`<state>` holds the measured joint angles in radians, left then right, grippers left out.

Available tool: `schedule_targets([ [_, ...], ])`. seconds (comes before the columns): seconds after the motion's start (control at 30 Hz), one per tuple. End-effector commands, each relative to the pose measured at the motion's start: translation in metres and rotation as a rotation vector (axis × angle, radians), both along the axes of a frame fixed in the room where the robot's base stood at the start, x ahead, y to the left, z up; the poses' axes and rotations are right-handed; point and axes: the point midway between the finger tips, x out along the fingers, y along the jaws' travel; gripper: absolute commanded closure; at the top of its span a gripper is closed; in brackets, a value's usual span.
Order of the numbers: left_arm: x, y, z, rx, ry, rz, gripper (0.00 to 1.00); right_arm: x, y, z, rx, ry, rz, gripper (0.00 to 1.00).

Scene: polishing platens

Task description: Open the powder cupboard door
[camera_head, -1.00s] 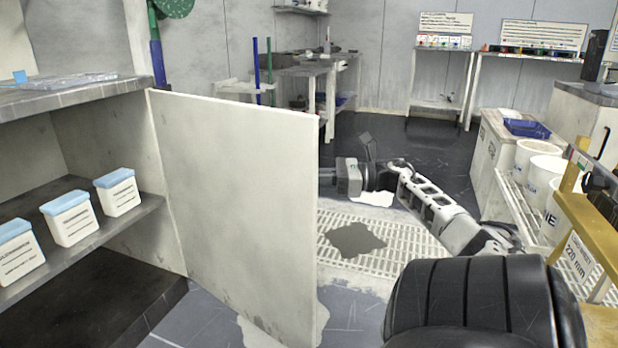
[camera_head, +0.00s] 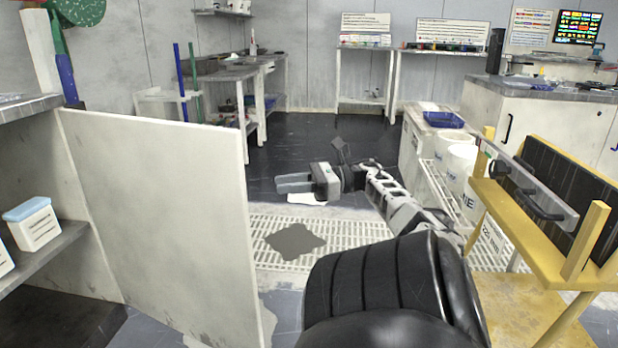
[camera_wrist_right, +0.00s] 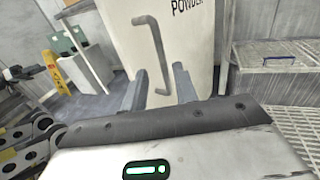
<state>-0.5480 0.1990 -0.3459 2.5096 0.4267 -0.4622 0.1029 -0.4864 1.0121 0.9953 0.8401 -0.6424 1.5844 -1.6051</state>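The powder cupboard door (camera_head: 155,220) stands swung open in the head view, its plain inner face toward me. The right wrist view shows its outer face (camera_wrist_right: 203,50) with "POWDER" lettering and a grey bar handle (camera_wrist_right: 153,50). My right gripper (camera_head: 280,184) is right of the door's free edge, with a gap between. Its two fingers are apart and empty; in the right wrist view the gripper (camera_wrist_right: 157,78) has the handle showing between its fingertips, seemingly beyond them. The cupboard shelf (camera_head: 55,252) holds a blue-lidded tub (camera_head: 35,228). My left gripper is not in view.
A yellow rack (camera_head: 545,220) stands at right, close to my right arm. White buckets (camera_head: 458,165) stand on a slatted shelf behind the arm. A floor grating (camera_head: 345,232) with a dark patch lies below the gripper. Dark floor beyond is clear.

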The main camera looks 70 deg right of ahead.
Motion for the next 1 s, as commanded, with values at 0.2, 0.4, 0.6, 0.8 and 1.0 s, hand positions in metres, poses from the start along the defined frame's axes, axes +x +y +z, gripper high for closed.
schedule_targets([
  [0.2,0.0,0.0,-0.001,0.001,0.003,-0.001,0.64,-0.034,-0.018,-0.001,-0.001,0.002,-0.001,0.71],
  [0.4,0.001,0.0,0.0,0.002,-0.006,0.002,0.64,-0.045,-0.023,0.0,-0.002,0.0,0.0,0.71],
  [0.6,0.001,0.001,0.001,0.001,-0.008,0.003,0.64,-0.046,-0.023,0.0,-0.002,-0.001,0.001,0.71],
  [0.8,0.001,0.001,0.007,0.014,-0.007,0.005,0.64,-0.045,-0.023,0.009,-0.002,-0.001,0.001,1.0],
  [1.0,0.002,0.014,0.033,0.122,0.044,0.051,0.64,-0.045,-0.023,0.072,-0.003,-0.001,0.001,1.0],
])
